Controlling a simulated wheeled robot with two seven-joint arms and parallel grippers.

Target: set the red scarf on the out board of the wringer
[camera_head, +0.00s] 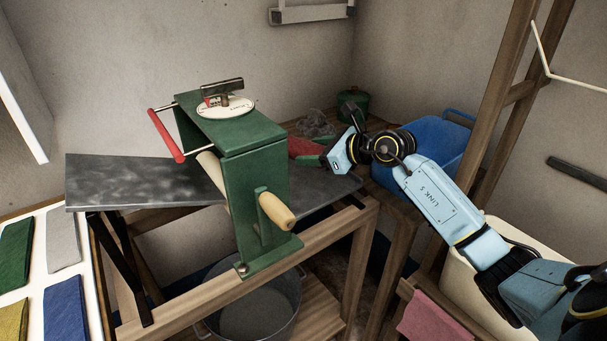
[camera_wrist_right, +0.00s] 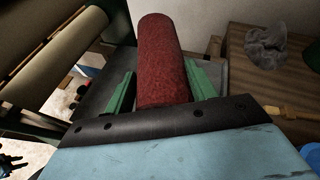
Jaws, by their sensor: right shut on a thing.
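The red scarf (camera_head: 304,147) is a rolled dark red bundle, partly hidden behind the wringer and my right gripper. My right gripper (camera_head: 312,160) is shut on it, and in the right wrist view the green fingers flank the scarf (camera_wrist_right: 162,50). The green wringer (camera_head: 255,185) stands on a wooden frame, with pale rollers and a wooden handle. A grey board (camera_head: 318,198) extends from its right side, below and close to the scarf; I cannot tell if they touch. Another grey board (camera_head: 125,180) extends left. My left gripper is not in view.
A blue basket (camera_head: 430,147) and a green pot (camera_head: 353,102) stand behind my right arm. A grey crumpled cloth (camera_head: 317,124) lies on the wooden top. A metal tub (camera_head: 250,312) sits below the wringer. Wooden posts (camera_head: 507,80) rise at right.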

